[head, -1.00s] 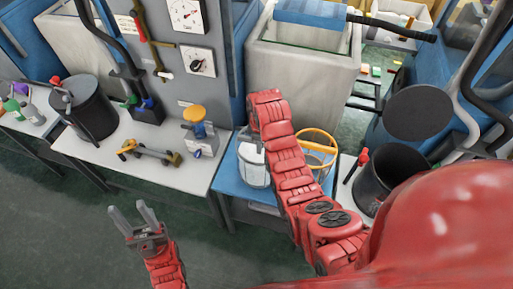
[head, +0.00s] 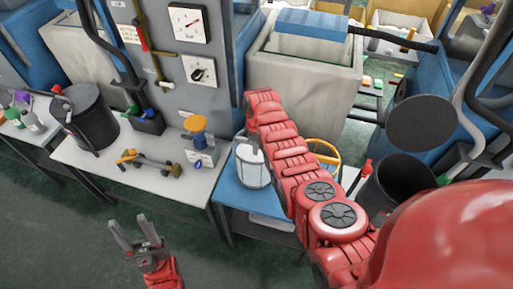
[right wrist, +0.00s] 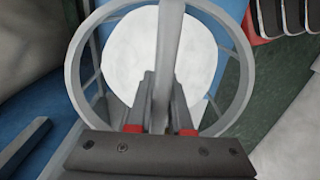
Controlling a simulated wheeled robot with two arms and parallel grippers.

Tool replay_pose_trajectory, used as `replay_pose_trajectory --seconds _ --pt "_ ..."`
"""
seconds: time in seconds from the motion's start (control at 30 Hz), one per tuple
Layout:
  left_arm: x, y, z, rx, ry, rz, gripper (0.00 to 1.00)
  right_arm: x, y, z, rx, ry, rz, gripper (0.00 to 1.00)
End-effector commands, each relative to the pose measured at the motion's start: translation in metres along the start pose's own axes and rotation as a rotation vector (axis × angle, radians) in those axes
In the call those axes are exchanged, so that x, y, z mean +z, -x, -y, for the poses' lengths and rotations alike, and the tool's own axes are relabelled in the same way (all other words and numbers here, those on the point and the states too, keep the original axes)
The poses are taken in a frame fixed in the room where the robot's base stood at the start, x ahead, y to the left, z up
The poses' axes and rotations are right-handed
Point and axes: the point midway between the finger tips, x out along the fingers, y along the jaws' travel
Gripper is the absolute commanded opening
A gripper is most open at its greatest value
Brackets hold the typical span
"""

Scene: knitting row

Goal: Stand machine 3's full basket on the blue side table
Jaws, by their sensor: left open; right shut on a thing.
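The full basket (head: 252,172), grey-framed with a white round load inside, is upright at the left part of the blue side table (head: 233,196). I cannot tell whether its base touches the top. In the right wrist view its grey rim (right wrist: 244,75) circles the white load (right wrist: 122,62). My right gripper (right wrist: 160,100) is shut on the basket's handle; in the head view my own arm hides it. My left gripper (head: 135,228) is open and empty, low over the floor and away from the tables.
A yellow-rimmed basket (head: 331,160) is on the blue table's right side, partly hidden by my right arm.

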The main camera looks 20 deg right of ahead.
Motion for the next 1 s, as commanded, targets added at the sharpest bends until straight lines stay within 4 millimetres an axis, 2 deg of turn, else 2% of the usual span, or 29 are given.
replay_pose_trajectory --seconds 0.13,0.4,0.57,0.6,0.73,1.0 --pt "-0.001 -0.003 0.000 0.000 0.000 0.000 0.50 0.001 -0.007 0.002 -0.003 0.000 0.002 0.00" --pt "-0.001 -0.003 0.000 0.000 0.000 0.000 0.50 0.001 -0.009 0.001 0.000 0.000 0.000 0.00" --pt "0.000 0.002 0.000 0.000 0.000 0.000 0.50 0.001 -0.014 0.001 0.000 0.000 0.000 0.00" --pt "0.000 0.000 0.000 0.000 0.000 0.000 0.50 0.001 -0.012 0.001 0.000 0.000 0.000 0.26" --pt "0.000 0.000 0.000 0.000 0.000 0.000 0.50 0.001 -0.012 0.001 0.000 0.000 0.000 0.48" --pt "0.000 -0.001 0.000 0.000 0.000 0.000 0.50 0.001 -0.011 0.001 -0.001 0.000 0.000 0.48"
